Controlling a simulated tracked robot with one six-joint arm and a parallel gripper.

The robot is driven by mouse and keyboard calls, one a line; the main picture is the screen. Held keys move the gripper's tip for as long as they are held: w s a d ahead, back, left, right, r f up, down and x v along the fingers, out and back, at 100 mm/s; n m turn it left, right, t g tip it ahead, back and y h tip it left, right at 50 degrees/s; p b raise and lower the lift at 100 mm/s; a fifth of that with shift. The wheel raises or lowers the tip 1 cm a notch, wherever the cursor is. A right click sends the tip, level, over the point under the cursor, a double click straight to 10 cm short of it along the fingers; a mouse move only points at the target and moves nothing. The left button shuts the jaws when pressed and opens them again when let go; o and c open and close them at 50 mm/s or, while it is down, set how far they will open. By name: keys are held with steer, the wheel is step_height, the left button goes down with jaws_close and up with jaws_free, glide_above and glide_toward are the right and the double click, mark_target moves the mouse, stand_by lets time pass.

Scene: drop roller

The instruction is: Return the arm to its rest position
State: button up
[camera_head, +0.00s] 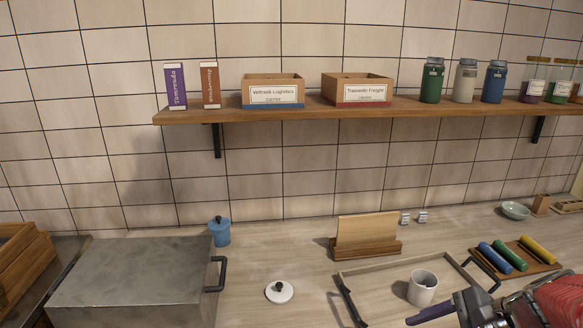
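My gripper (440,314) is at the lower right edge of the picture, partly cut off by the frame. A dark purple finger points left, and a red part of my arm shows behind it at the right. The finger is just in front of the white mug (423,287), and I cannot tell whether they touch. I see nothing held, but the rest of the gripper is hidden, so its opening is unclear. A blue roller (496,258), a green roller (510,256) and a yellow roller (538,250) lie side by side on a wooden rack (550,267).
The mug stands in a wooden tray (390,265) with black handles. A metal box (135,280) stands at left, with a blue jar (219,232) behind it. A white lid (279,291) lies on the counter. A shelf (270,113) spans the wall above.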

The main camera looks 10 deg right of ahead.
steer(key=s+a+r+n+h, duration=0.2)
steer(key=a+r+n+h, duration=0.1)
steer(key=a+n, duration=0.4)
steer(key=s+a+r+n+t+h, duration=0.1)
steer(key=s+a+r+n+h, duration=0.1)
steer(key=a+n, duration=0.5)
steer(key=shift+r+n+h, duration=0.5)
steer(key=shift+r+n, duration=0.3)
steer(key=shift+n, duration=1.9)
